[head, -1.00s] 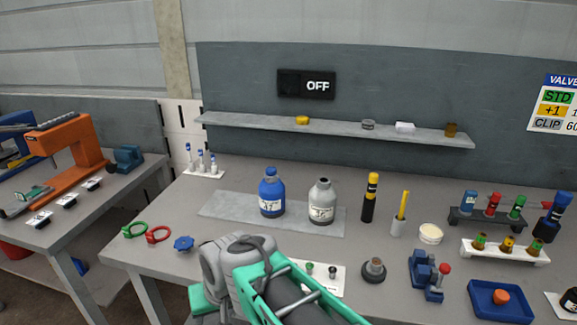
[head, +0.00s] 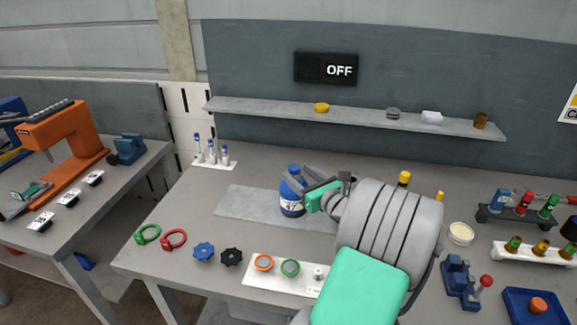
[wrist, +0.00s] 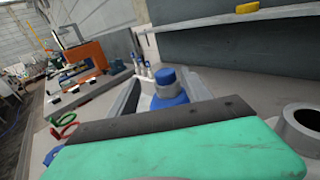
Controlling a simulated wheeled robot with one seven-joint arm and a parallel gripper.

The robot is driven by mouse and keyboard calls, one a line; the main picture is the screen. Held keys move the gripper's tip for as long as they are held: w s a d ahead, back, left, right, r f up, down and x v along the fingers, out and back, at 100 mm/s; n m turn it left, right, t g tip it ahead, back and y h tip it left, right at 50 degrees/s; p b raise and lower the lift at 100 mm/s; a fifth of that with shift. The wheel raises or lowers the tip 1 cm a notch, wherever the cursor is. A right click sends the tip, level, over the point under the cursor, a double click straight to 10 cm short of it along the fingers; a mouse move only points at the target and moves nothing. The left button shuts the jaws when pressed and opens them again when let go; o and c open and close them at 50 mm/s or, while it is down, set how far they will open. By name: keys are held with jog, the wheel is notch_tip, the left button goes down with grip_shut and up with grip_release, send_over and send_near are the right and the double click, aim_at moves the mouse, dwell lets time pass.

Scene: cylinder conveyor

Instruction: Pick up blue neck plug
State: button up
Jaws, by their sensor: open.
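A blue plug (head: 294,169) sits on the neck of the blue bottle (head: 291,209), which has a white label and stands upright on a grey mat (head: 245,204). In the wrist view the plug (wrist: 165,76) is in the middle, above the bottle's blue shoulder (wrist: 167,99). My gripper (head: 296,181) is open, with its fingers reaching from the right to either side of the bottle's top. In the wrist view my gripper (wrist: 160,82) has one finger on each side of the plug. I cannot tell whether either finger touches it.
An open bottle neck (wrist: 302,120) stands close to the right of my gripper in the wrist view; my arm hides that bottle in the head view. Blue-capped vials (head: 211,154) stand left. Blue (head: 204,252) and black (head: 231,257) knobs lie in front. A shelf (head: 360,115) hangs behind.

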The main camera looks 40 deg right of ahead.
jog(key=w, duration=0.2)
jog(key=w+d+p, duration=0.1)
jog(key=w, duration=0.4)
jog(key=shift+w+d+p, duration=0.1)
jog(key=shift+d+p, duration=0.2)
jog(key=shift+d, duration=0.05)
grip_shut()
